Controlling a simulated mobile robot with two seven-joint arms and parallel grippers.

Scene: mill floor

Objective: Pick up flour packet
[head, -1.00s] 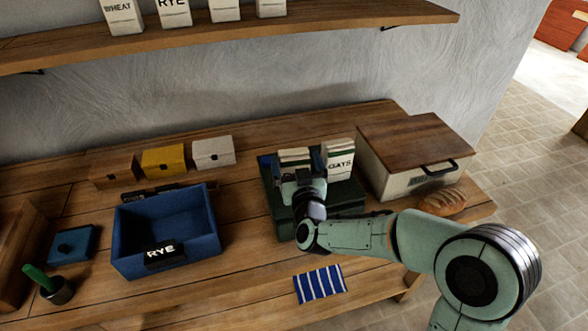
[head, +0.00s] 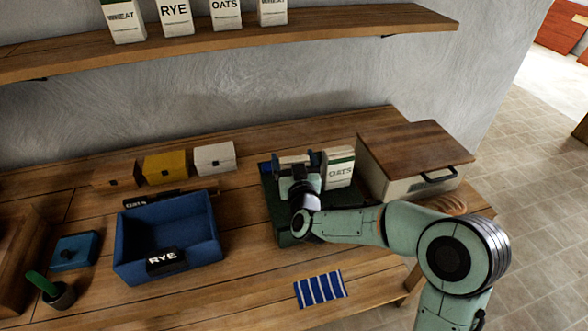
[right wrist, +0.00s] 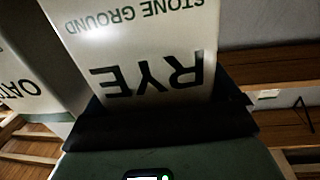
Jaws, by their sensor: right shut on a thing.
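A white flour packet lettered RYE (right wrist: 150,50) fills the middle of the right wrist view, upside down in the picture. My right gripper (head: 297,165) is shut on this packet, with its dark fingers on both sides of it. I cannot tell whether the packet is clear of the crate's bottom. An OATS packet (head: 339,170) stands close to the right of the gripper and also shows at the left of the wrist view (right wrist: 22,85). My left gripper is not in view.
A blue crate labelled RYE (head: 135,245) stands empty to the left. A wooden-lidded bin (head: 415,150) is close on the right, with a loaf (head: 447,204) partly behind my arm. A striped cloth (head: 320,289) lies in front. Several packets stand on the shelf (head: 240,42) above.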

